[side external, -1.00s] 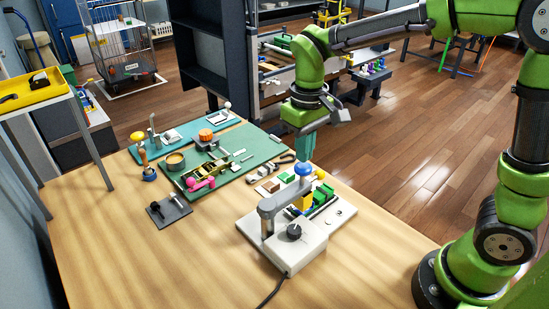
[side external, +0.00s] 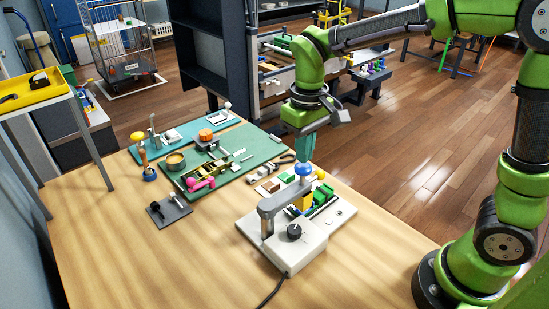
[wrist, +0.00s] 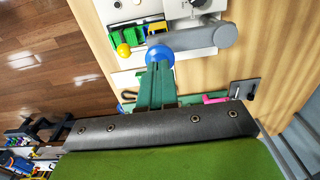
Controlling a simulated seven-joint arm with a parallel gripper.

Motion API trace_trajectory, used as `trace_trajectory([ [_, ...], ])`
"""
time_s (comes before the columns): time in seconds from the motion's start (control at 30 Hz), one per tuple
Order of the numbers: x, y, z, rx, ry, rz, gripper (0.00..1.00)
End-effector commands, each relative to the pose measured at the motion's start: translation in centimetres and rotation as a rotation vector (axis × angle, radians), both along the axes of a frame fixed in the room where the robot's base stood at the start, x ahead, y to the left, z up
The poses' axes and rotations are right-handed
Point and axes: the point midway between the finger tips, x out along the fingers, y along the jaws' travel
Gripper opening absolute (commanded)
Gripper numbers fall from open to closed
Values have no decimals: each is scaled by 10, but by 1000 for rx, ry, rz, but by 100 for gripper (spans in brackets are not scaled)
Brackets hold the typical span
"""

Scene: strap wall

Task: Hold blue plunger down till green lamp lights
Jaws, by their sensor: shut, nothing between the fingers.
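The blue plunger knob (side external: 303,170) is a round ball at the top of the grey arm (side external: 284,194) of a white device (side external: 285,254) on the wooden table. My gripper (side external: 304,158) points down from above, with its teal fingers shut and empty and the tips at the top of the knob. In the wrist view the fingers (wrist: 157,68) meet the edge of the blue knob (wrist: 160,53). They appear to touch it; how far the knob is pressed cannot be told. I cannot make out a lit green lamp on the device.
Green and yellow blocks (side external: 322,197) stand on the device beside the grey arm, and a black dial (side external: 294,231) is at its front. A teal mat (side external: 262,150) with tools and a dark tray (side external: 169,211) lie to the left.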

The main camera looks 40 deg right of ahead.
Motion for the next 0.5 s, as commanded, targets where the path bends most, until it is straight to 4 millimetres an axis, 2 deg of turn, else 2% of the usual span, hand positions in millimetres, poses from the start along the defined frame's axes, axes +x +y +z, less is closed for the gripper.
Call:
trace_trajectory([
  [0.5, 0, 0, -16, 0, 2, -1, 0],
])
